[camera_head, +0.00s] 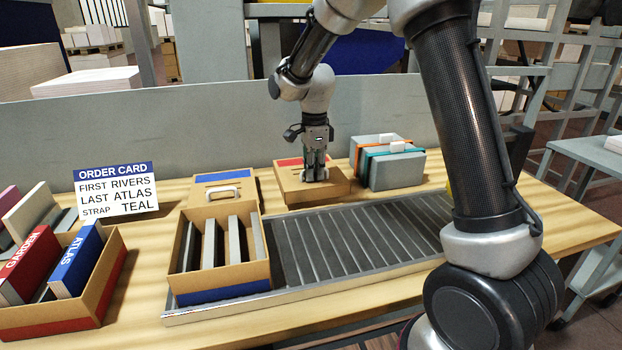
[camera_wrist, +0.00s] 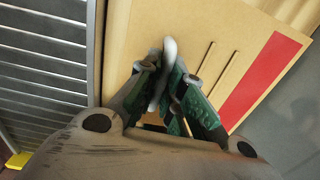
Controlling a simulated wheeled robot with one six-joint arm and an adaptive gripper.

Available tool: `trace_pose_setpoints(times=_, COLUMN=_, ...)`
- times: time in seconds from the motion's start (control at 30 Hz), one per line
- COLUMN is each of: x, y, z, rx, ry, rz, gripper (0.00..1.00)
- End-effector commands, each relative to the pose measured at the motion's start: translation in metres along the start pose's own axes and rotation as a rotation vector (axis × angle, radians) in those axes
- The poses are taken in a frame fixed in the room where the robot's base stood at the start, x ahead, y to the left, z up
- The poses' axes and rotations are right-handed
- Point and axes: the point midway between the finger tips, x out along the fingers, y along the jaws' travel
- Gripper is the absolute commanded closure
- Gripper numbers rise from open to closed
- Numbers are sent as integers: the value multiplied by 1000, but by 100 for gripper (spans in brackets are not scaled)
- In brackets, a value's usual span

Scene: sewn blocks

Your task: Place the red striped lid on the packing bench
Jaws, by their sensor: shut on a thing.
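The red striped lid (camera_head: 332,188) is a flat cardboard lid with a red band, at the back of the packing bench (camera_head: 160,268), just behind the roller conveyor. My gripper (camera_head: 316,178) points down over its middle. In the wrist view the fingers (camera_wrist: 172,95) are shut on the lid's pale handle (camera_wrist: 167,62), and the lid's red stripe (camera_wrist: 264,80) shows to the right. The lid lies flat and looks at bench height; I cannot tell whether it touches the bench.
The roller conveyor (camera_head: 365,240) lies in front. A blue-striped lid (camera_head: 222,184) is to the left, behind an open box of books (camera_head: 222,282). Strapped book bundles (camera_head: 390,166) stand close to the right. A red-bottomed box (camera_head: 112,285) and an order card (camera_head: 117,190) are at left. A grey panel runs behind.

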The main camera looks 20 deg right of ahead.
Motion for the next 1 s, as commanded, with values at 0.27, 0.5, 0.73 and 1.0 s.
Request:
trace_pose_setpoints(times=0.27, x=20, y=0, z=0, rx=0, ry=0, rz=1, gripper=100)
trace_pose_setpoints(times=0.5, x=21, y=0, z=0, rx=-1, ry=0, rz=1, gripper=76)
trace_pose_setpoints(times=0.73, x=21, y=0, z=0, rx=-1, ry=0, rz=1, gripper=69)
trace_pose_setpoints(times=1.0, x=6, y=-1, z=0, rx=-1, ry=-1, rz=-3, gripper=69)
